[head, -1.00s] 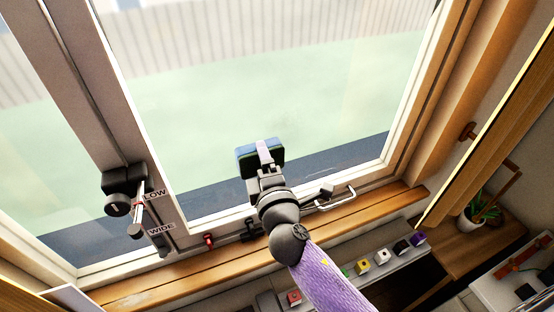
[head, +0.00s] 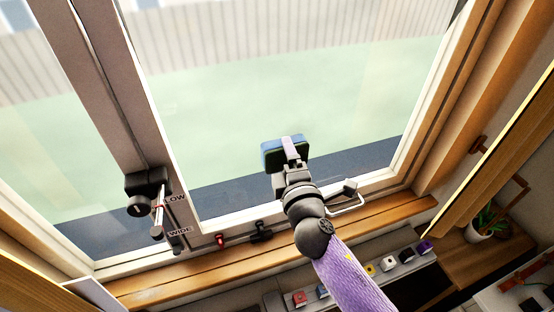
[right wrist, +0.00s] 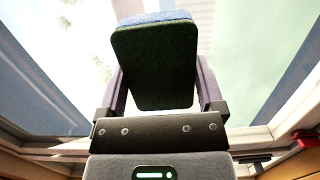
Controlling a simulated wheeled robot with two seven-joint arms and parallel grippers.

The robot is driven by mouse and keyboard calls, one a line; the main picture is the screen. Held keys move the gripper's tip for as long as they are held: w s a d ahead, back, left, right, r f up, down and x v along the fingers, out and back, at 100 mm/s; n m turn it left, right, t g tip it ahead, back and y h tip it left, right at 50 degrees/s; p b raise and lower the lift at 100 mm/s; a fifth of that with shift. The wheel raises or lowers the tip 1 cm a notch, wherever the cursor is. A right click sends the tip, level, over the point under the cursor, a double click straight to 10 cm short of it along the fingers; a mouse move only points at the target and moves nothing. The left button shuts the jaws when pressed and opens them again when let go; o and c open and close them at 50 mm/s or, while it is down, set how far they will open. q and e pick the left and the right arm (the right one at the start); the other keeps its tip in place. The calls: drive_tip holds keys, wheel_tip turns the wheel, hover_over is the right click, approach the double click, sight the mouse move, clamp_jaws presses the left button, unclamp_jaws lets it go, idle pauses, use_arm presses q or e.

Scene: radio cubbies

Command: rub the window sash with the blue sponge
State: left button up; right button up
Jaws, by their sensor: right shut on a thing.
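My right gripper (head: 291,160) is shut on the blue sponge (head: 271,158), in front of the lower part of the window pane. In the right wrist view the sponge (right wrist: 155,60) sits between the two fingers, with a dark green face toward the camera and a blue edge on top. The window sash (head: 170,130) has a pale frame around a large pane. Whether the sponge touches the glass cannot be told. My left gripper is not in view.
A black latch (head: 148,190) with LOW and WIDE labels is on the left post. A metal handle (head: 348,198) is on the lower frame. A wooden sill (head: 200,278) runs below. Several coloured blocks stand on a ledge, and a potted plant (head: 485,228) is at right.

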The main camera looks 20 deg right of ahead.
sight(269, 156)
drive_tip(key=shift+d, duration=2)
drive_tip(key=shift+w+d+p, duration=0.15)
drive_tip(key=shift+d+p, duration=0.15)
drive_tip(key=shift+d, duration=1.4)
wheel_tip(269, 156, up, 3)
drive_tip(key=p, duration=0.2)
drive_tip(key=shift+f+p, duration=0.2)
drive_tip(key=shift+p, duration=0.1)
drive_tip(key=shift+a+f, duration=0.2)
drive_tip(key=shift+a, duration=1.9)
drive_tip(key=shift+s+a+b, duration=0.15)
drive_tip(key=shift+a+b, duration=0.3)
drive_tip(key=shift+a, duration=1.3)
drive_tip(key=shift+s+a+b, duration=0.1)
drive_tip(key=shift+a+b, duration=0.3)
drive_tip(key=shift+a, duration=1.35)
drive_tip(key=s, duration=0.6)
drive_tip(key=shift+d, duration=0.2)
